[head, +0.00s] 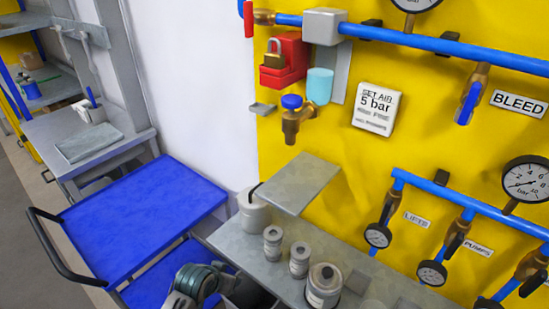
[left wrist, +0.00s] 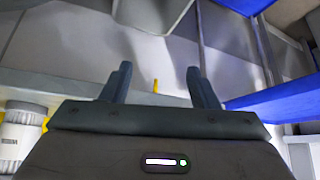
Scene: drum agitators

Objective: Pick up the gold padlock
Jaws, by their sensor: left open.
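The gold padlock (head: 274,60) with its silver shackle sits in front of a red box (head: 290,58) on the yellow panel, in the upper middle of the head view. It is not in the left wrist view. My left gripper is open and empty in the left wrist view (left wrist: 160,85). In the head view, a dark teal and grey part at the bottom edge appears to be my left arm, well below the padlock. The fingertips are not clear there. My right gripper is in neither view.
A grey shelf (head: 299,184) juts out below the padlock. Several cans stand on the grey bench (head: 335,255). A blue cart (head: 150,210) is at the left. Blue pipes and a brass valve (head: 293,122) stick out from the yellow panel (head: 340,160).

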